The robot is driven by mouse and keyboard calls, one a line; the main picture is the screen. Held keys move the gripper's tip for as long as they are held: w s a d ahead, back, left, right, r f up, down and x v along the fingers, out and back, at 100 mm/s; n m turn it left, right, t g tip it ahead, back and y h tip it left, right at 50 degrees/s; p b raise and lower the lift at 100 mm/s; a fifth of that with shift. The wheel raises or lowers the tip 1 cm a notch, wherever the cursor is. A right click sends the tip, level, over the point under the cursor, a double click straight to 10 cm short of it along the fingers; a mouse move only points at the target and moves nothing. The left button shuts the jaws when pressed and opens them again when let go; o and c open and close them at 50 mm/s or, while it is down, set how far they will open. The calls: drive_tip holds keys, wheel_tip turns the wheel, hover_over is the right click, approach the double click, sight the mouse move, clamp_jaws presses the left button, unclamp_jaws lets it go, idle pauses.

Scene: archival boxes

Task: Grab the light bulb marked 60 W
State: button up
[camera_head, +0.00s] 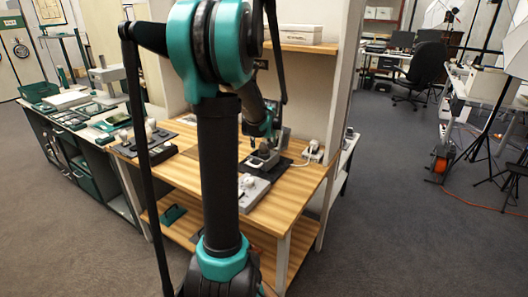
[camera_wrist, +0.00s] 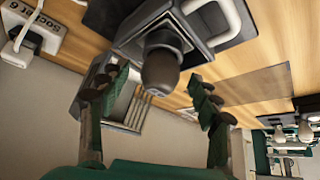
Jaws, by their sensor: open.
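No marking reading 60 W is legible in either view. Pale bulb-shaped items (camera_head: 149,130) stand on a dark tray at the left end of the bench, and similar ones (camera_wrist: 305,131) show at the right edge of the wrist view. My gripper (camera_wrist: 158,84) is open, its two green fingers spread. A dark rounded piece (camera_wrist: 160,70) on a grey base lies between or just beyond the fingertips in the picture; I cannot tell whether it is a bulb or whether they touch. In the head view my arm partly hides this area.
A white block labelled SOCKET 6 (camera_wrist: 32,32) carries a white plug. A grey strip with white pieces (camera_head: 250,188) lies near the wooden bench's (camera_head: 282,203) front. A louvred box (camera_wrist: 125,107) shows behind the fingers. A white post stands at the bench's right.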

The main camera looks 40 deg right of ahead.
drive_tip(key=shift+x, duration=1.15)
drive_tip(key=c, duration=1.3)
drive_tip(key=shift+o, duration=0.2)
drive_tip(key=shift+r, duration=0.1)
